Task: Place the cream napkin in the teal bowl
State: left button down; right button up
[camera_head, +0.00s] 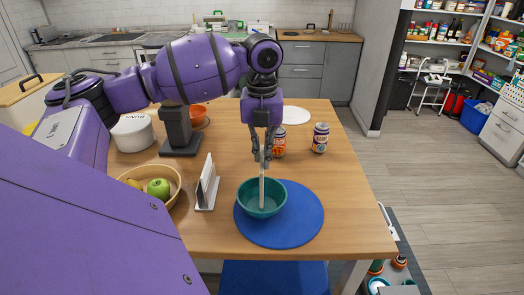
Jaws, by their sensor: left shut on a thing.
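The teal bowl (247,200) stands upright on a round blue placemat (300,220) near the table's front edge. My left gripper (263,160) points down just above the bowl. It is shut on the cream napkin (262,185), which shows as a thin, upright strip seen nearly edge-on. The napkin's lower end is inside the bowl's outline; I cannot tell if it touches the bottom. My right gripper is not in view.
A white napkin holder (207,185) stands left of the bowl, beside a fruit basket (174,178). Two cans, one orange (279,143) and one purple and white (320,138), stand behind the bowl. A white plate (296,115) lies farther back. The table's right side is clear.

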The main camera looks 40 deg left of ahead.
pick_arm(q)
jog(key=shift+f, duration=0.55)
jog(key=c, duration=1.9)
grip_release()
jog(key=shift+o, duration=0.2)
notch_tip(320, 180, up, 13)
jog(key=shift+r, duration=0.1)
